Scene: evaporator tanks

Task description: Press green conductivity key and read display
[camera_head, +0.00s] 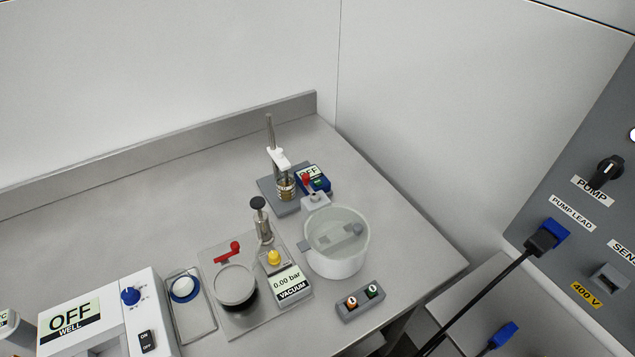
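The small blue meter (325,187) stands at the back of the steel bench, on a grey base with a stand. Its display (309,172) appears to read OFF, partly cut by a red-handled part in front. A small green key (319,182) shows just below the display. A clamp stand (270,135) rises beside the meter and holds a small vessel with metal bands (286,189). Neither of my grippers is in view.
A white pot with a clear lid (337,262), a vacuum unit reading 0.00 bar (290,283) and a two-button box (360,301) stand nearer the front. A white bath unit (72,317) reads OFF. A grey panel (590,230) with a plugged lead is right. The bench's back left is clear.

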